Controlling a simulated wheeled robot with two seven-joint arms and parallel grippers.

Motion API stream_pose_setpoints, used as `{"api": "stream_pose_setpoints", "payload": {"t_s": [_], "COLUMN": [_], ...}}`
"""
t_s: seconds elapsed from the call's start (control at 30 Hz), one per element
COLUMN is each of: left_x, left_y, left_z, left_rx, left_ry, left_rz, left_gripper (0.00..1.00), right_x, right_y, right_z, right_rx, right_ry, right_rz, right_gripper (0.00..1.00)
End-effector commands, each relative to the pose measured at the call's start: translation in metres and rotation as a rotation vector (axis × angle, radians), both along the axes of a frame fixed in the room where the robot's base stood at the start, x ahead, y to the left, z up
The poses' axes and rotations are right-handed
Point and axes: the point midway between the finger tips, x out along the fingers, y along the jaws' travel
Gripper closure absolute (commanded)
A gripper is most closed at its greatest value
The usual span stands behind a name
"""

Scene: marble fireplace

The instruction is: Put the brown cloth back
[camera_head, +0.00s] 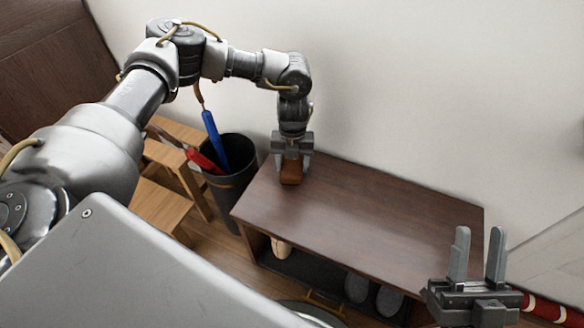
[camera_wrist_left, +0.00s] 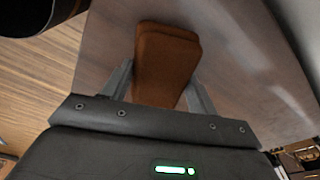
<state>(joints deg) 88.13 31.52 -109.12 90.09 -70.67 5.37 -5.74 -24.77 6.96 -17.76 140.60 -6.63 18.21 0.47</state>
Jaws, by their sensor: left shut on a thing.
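The brown cloth (camera_head: 291,172) is a small folded block at the back left of the dark wooden bench top (camera_head: 370,215). It also shows in the left wrist view (camera_wrist_left: 167,62), between the two fingers. My left gripper (camera_head: 291,160) points down and is shut on the cloth. Whether the cloth touches the bench top or hangs just above it, I cannot tell. My right gripper (camera_head: 476,256) is open and empty at the bench's front right, with its fingers pointing up in the picture.
A black bin (camera_head: 232,180) with a blue-handled and a red-handled item stands against the bench's left side. A wooden step stool (camera_head: 165,200) is further left. Slippers (camera_head: 372,293) sit on the shelf under the bench. The middle of the bench top is clear. A white wall is behind.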

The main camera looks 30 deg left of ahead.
Motion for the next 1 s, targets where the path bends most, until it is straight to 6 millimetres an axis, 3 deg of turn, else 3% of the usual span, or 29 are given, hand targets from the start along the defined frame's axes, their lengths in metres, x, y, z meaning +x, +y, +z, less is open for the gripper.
{"api": "stream_pose_setpoints", "payload": {"t_s": [0.1,0.5,0.53,0.7,1.0], "left_x": [0.0002,-0.0001,0.0001,0.0001,0.0003], "left_y": [0.0,0.0,-0.0001,0.0,0.0001], "left_z": [-0.011,-0.0143,-0.0144,-0.0138,-0.0114], "left_rx": [0.0,-0.001,-0.001,0.0,0.0], "left_ry": [0.0,0.0,0.0,-0.001,-0.001], "left_rz": [0.0,0.001,0.001,0.001,0.001], "left_gripper": [0.6,0.6,0.4,0.2,0.2], "right_x": [-0.0035,-0.005,-0.0051,-0.0051,-0.005], "right_y": [-0.0058,-0.0075,-0.0076,-0.0075,-0.0072], "right_z": [0.0026,0.0048,0.0052,0.0052,0.0057], "right_rx": [0.029,0.037,0.038,0.037,0.037], "right_ry": [-0.055,-0.071,-0.073,-0.072,-0.07], "right_rz": [-0.012,-0.015,-0.015,-0.015,-0.015], "right_gripper": [0.64,0.64,0.64,0.64,0.64]}}
